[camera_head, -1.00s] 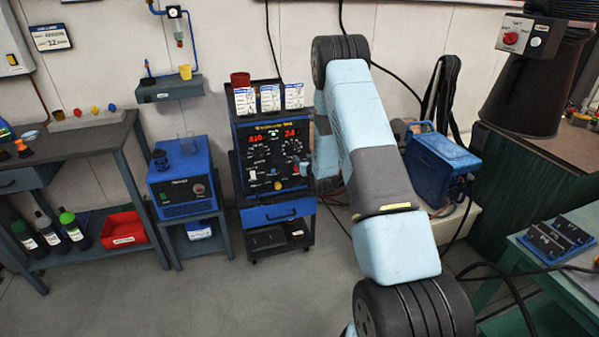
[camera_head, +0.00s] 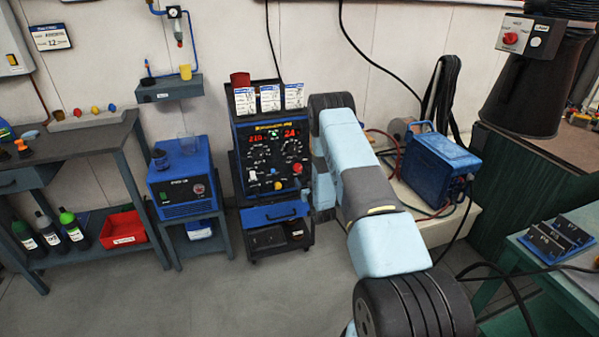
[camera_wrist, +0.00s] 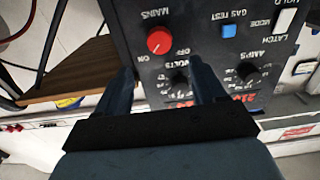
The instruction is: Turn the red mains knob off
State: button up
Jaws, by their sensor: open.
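The red mains knob (camera_wrist: 160,40) is on the dark control panel, which appears upside down in the wrist view. It sits by the MAINS label, with ON and OFF marks below it in the picture. A pale mark on the knob seems to point toward ON. The knob also shows on the right of the welder's panel in the head view (camera_head: 297,168). My gripper (camera_wrist: 163,66) is open and empty, its two fingers spread on either side just below the knob in the wrist view; I see no contact.
A blue gas test button (camera_wrist: 229,31) and black amps dial (camera_wrist: 248,72) are close to the knob. A blue drawer (camera_head: 274,213) juts out below the panel. A blue case (camera_head: 441,162) stands to the right of my arm. The floor in front is clear.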

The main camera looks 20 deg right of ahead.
aim_at(299, 169)
jog(key=w, duration=0.9)
jog(key=shift+w, duration=0.1)
jog(key=c, duration=1)
